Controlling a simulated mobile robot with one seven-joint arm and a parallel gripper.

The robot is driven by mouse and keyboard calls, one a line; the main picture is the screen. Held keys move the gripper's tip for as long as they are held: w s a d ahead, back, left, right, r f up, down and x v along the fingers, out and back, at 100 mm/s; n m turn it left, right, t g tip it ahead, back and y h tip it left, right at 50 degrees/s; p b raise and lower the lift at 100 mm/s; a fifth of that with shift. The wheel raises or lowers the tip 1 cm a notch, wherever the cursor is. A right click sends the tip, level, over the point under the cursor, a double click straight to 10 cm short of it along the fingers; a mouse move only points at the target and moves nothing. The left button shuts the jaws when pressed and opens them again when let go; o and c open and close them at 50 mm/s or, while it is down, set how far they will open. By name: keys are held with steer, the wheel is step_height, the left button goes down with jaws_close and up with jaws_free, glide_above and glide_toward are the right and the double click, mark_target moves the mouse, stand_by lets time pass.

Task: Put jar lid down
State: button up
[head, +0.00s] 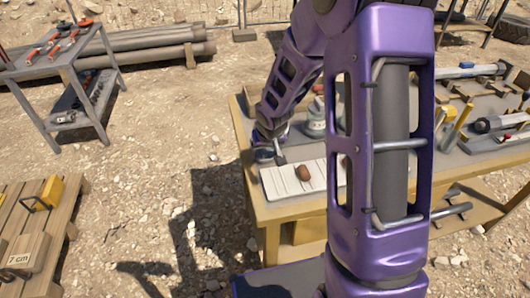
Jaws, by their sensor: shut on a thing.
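My gripper (275,155) is at the left end of the workbench (262,213), low over the top near the left edge of a pale slatted board (283,187). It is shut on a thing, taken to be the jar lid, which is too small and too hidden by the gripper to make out. A grey jar-like container (316,118) stands behind the board, partly covered by my arm. A brown rounded lump (303,173) lies on the board, to the right of my gripper.
My arm hides the middle of the workbench. Tools and a yellow-handled item (464,116) lie on its right side. A grey tool cart (62,62) stands at the left, a wooden pallet (20,215) at lower left. Stony ground between is open.

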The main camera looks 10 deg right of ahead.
steer(key=shift+f, duration=0.35)
steer(key=o, duration=1.2)
steer(key=shift+o, duration=0.2)
steer(key=shift+r, duration=0.1)
steer(key=p+v, duration=0.4)
steer(key=v, duration=0.9)
steer(key=shift+w, duration=0.25)
steer(key=shift+r, duration=0.1)
